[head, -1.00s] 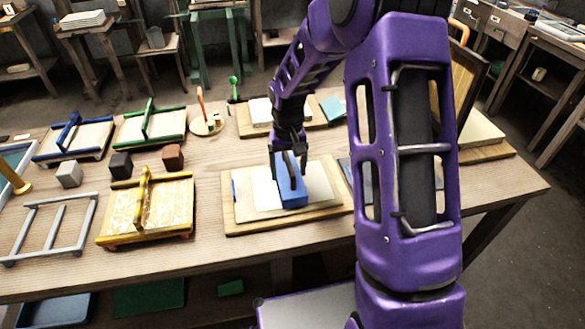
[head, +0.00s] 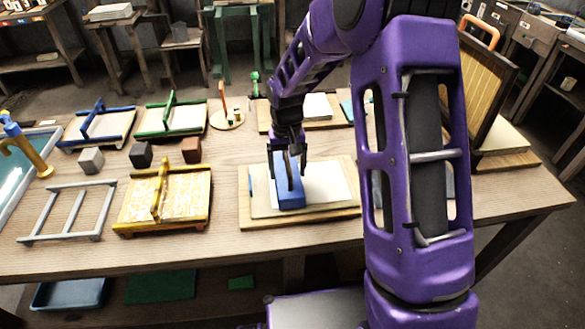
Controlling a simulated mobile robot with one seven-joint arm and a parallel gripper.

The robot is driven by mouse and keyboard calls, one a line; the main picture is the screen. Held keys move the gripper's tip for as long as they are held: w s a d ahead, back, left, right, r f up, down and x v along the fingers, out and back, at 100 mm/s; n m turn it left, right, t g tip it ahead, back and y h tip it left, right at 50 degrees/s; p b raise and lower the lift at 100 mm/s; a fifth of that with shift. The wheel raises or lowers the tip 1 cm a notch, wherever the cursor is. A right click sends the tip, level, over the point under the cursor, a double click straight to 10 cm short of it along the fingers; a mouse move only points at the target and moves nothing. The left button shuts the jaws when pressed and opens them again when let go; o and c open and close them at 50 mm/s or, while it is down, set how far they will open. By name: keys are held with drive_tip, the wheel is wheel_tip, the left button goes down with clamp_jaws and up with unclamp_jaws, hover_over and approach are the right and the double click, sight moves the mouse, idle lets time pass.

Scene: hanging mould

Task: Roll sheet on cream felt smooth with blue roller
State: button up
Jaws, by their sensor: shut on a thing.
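My gripper (head: 289,158) is shut on the handle of the blue roller (head: 290,196), a blue block-like tool. The roller stands on the pale sheet and cream felt (head: 328,200), left of their middle. The felt lies on a wooden board (head: 350,219) near the table's front edge. Pale surface shows on both sides of the roller.
A yellow mould (head: 180,197) and a grey frame (head: 68,212) lie to the left. Blue (head: 95,125) and green (head: 170,117) moulds stand behind, with small cubes in front. Another board with pale sheets (head: 318,107) is behind my gripper. My arm covers the right side.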

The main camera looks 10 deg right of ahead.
drive_tip(key=shift+a, duration=1.65)
drive_tip(key=shift+r, duration=0.1)
wheel_tip(320, 180, up, 7)
drive_tip(key=p, duration=0.4)
drive_tip(key=shift+p, duration=0.4)
drive_tip(key=shift+w, duration=0.1)
